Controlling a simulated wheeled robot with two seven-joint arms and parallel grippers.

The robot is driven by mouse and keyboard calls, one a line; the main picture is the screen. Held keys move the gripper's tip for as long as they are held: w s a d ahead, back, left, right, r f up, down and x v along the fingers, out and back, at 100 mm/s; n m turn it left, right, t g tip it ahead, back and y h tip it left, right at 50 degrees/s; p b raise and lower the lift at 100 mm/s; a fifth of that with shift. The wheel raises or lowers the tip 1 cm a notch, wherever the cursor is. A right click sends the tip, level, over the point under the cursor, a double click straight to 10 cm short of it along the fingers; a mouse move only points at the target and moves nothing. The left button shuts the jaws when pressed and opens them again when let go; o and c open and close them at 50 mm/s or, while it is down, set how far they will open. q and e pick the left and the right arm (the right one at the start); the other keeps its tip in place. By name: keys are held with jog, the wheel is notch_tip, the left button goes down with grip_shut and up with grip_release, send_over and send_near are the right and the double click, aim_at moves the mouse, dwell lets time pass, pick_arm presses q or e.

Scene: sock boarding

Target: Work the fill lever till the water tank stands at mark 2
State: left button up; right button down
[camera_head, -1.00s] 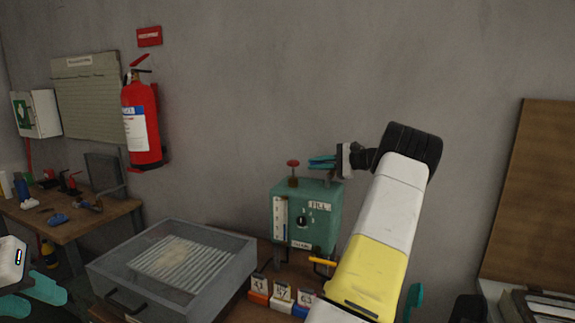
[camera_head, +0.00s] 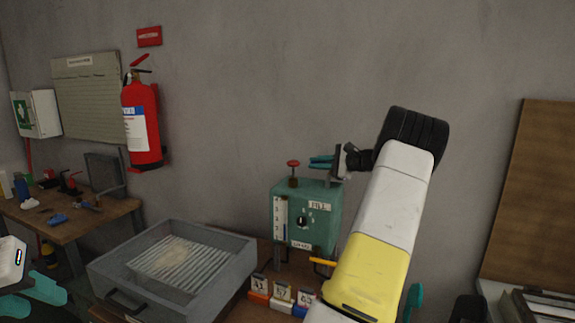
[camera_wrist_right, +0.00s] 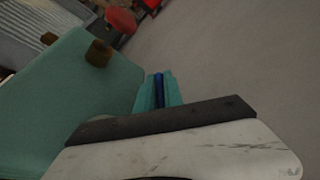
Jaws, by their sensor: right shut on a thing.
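The water tank (camera_head: 325,225) is a teal box with a FILL label, a dark dial and a pale upright gauge (camera_head: 280,218) on its front; the gauge level is too small to read. A red-capped knob (camera_head: 293,164) stands on top. My right gripper (camera_head: 320,161) is at the tank's upper right, its teal fingers shut. In the right wrist view its fingers (camera_wrist_right: 158,92) close on a narrow dark blue part, apparently the fill lever (camera_wrist_right: 158,88), mostly hidden. My left gripper (camera_head: 35,297) is open and empty at the lower left edge.
A grey tray (camera_head: 105,272) with a ribbed inside stands left of the tank. Numbered blocks (camera_head: 282,294) and a yellow handle (camera_head: 322,262) are in front of it. A fire extinguisher (camera_head: 142,122) hangs on the wall.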

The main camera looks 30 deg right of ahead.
jog(key=shift+w+d+m+t+h, duration=0.15)
jog(key=shift+d+m+t+h, duration=0.15)
jog(key=shift+m+h, duration=0.4)
jog(key=c, duration=1.7)
grip_release()
jog(key=shift+c, duration=0.2)
jog(key=shift+a, duration=0.1)
jog(key=v, duration=0.8)
